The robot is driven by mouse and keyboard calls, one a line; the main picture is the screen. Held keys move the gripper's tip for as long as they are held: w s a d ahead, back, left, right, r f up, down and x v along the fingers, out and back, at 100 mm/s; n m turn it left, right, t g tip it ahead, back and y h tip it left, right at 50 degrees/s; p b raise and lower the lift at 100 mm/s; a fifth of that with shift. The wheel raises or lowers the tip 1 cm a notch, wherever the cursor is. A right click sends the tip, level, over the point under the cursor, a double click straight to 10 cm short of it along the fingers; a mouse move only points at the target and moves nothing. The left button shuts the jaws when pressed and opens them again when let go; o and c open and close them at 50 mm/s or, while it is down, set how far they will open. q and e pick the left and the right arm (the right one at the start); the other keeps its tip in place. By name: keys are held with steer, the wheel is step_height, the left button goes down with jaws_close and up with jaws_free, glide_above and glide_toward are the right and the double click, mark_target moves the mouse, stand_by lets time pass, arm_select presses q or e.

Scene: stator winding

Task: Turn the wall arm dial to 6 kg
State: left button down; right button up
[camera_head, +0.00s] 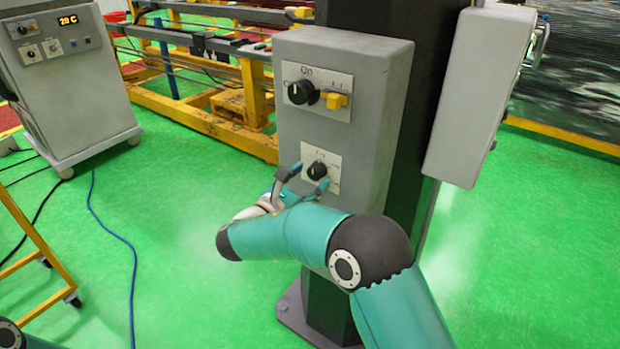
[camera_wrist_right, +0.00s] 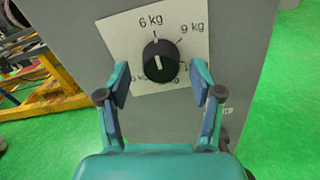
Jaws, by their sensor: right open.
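The wall arm dial is a round black knob (camera_head: 317,170) on a white plate, low on the front of a grey box (camera_head: 360,150). In the right wrist view the dial (camera_wrist_right: 160,61) has a short white line on its face. The "6 kg" label is above it and "9 kg" at upper right; the lower labels are partly hidden or too small to read surely. My right gripper (camera_head: 310,178) is open in front of the dial. In the wrist view the right gripper's fingers (camera_wrist_right: 152,72) stand apart on either side of the knob, seemingly not touching it. My left gripper is not in view.
Above the dial are a black "On" knob (camera_head: 299,92) and a yellow switch (camera_head: 338,101). A dark column (camera_head: 422,110) carries the box and another grey cabinet (camera_head: 475,95). A grey machine (camera_head: 75,80) and yellow racks (camera_head: 210,118) stand behind.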

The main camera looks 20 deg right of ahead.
steer(key=v, duration=1.1)
steer(key=shift+s+a, duration=0.25)
steer(key=shift+f, duration=0.1)
